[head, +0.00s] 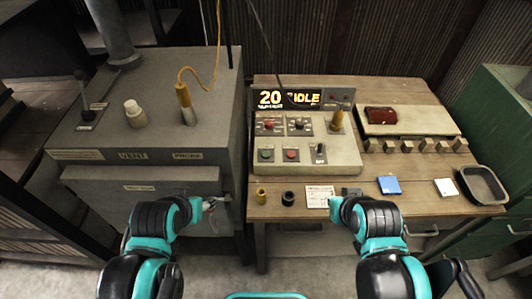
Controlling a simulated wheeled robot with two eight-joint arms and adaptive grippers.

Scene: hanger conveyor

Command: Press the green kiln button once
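The green button (265,155) sits at the lower left of the grey control box (275,168) on the wooden table. A red button (291,155) is just right of it. The display (288,99) above reads 20 and IDLE. My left gripper (210,203) is in front of the kiln's right front edge, left of and below the button. My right gripper (336,201) is near the table's front edge, below and right of the button. Both are apart from the button. Their fingers are too small to read as open or shut.
The grey kiln (150,105) stands left of the table. A black switch (319,153) and a yellow-brown lever (337,120) stand on the box. A brass piece (260,196), black cylinder (288,198) and white card (319,196) lie along the front edge. A blue block (389,185) lies right.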

